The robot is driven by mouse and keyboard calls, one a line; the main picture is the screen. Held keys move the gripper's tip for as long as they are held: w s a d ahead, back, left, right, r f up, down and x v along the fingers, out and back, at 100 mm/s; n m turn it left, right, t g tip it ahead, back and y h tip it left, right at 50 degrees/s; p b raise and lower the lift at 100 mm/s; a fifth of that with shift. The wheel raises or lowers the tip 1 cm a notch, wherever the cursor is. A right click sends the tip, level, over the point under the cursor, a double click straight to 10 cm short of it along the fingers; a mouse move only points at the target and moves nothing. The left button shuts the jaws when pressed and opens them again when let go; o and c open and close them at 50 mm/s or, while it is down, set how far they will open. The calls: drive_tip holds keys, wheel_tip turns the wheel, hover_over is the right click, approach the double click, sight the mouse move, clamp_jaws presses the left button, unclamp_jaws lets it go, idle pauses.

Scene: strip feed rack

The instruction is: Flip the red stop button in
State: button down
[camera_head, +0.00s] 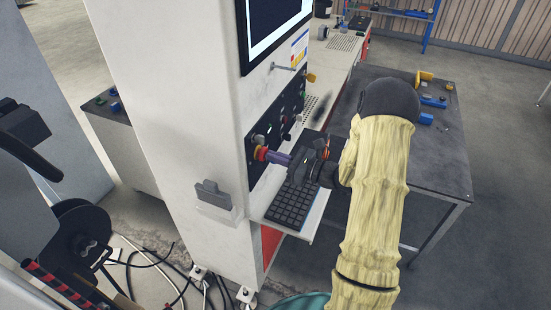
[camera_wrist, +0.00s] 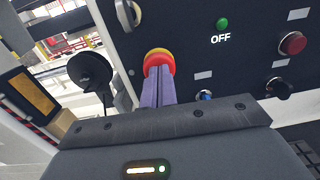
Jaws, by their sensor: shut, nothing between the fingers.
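The red stop button (camera_wrist: 158,59) with its yellow collar sits on the dark control panel (camera_wrist: 190,28). It also shows at the lower left of the panel in the head view (camera_head: 260,153). My gripper (camera_wrist: 159,72) has its purple fingers shut together and empty. In the head view my gripper (camera_head: 270,157) points left at the button. The fingertips overlap the button's face in the wrist view and are at or very close to it. I cannot tell whether they press on it. The fingers hide the button's lower part.
A smaller red button (camera_wrist: 292,43), a green light (camera_wrist: 222,24) above the word OFF and a dark knob (camera_wrist: 279,88) are nearby on the panel. A keyboard (camera_head: 291,206) lies on a shelf below. A dark table (camera_head: 440,150) stands to the right.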

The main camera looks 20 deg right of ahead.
drive_tip(key=b+v, duration=0.3)
drive_tip(key=v, duration=1)
drive_tip(key=shift+s, duration=0.3)
drive_tip(key=shift+f, duration=0.1)
drive_tip(key=s+a+f+n+g+h, duration=0.1)
drive_tip(key=s+a+n+g+h, duration=0.8)
drive_tip(key=n, duration=1.7)
drive_tip(key=s+a+h, duration=0.4)
drive_tip(key=shift+g+h, duration=0.3)
